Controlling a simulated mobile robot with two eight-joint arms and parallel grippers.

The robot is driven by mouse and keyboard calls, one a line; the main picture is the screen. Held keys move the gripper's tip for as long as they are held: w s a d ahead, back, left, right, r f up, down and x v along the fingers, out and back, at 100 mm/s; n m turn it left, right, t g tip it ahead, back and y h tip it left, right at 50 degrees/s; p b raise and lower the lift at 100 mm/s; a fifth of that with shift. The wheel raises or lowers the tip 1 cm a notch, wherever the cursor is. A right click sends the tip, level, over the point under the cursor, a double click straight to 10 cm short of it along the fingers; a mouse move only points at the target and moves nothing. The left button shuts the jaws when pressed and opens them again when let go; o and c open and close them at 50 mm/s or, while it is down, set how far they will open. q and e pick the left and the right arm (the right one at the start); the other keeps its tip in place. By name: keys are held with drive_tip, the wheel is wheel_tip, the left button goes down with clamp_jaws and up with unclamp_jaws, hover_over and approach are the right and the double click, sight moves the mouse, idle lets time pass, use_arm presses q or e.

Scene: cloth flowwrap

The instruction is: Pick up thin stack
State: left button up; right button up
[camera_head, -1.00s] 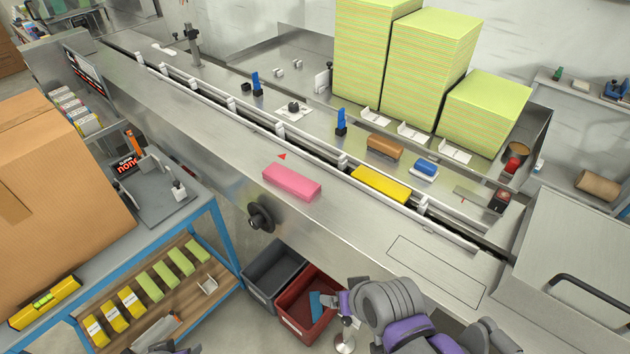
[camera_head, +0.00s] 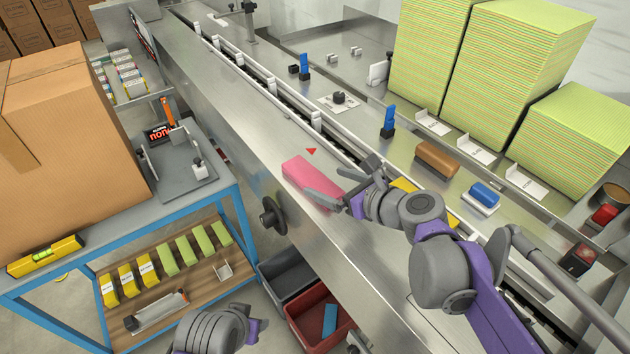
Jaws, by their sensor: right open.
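A pink stack (camera_head: 304,174), a flat block, lies on the steel deck of the long machine, in front of the guide rail. My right gripper (camera_head: 347,184) is open at the right end of the pink stack. One finger overlaps the stack's near right part in the picture, and the other is beyond its far right end. I cannot tell whether the fingers touch it. A yellow stack (camera_head: 404,185) lies in the rail channel, mostly hidden behind my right wrist. My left gripper (camera_head: 250,319) is low at the bottom edge, and its fingers do not show clearly.
Tall green-yellow stacks (camera_head: 510,70) stand at the back right. A brown block (camera_head: 436,158) and a blue block (camera_head: 484,195) sit beyond the rail. A dark knob (camera_head: 272,215) projects from the machine's front. A red bin (camera_head: 310,335) stands below. A blue-framed bench (camera_head: 225,195) is at left.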

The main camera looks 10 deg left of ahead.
sight(313, 178)
drive_tip(key=x, duration=0.7)
drive_tip(key=shift+d+f+b, duration=0.1)
drive_tip(key=shift+f+b, duration=0.2)
drive_tip(key=shift+f, duration=0.05)
drive_tip(key=c, duration=1.3)
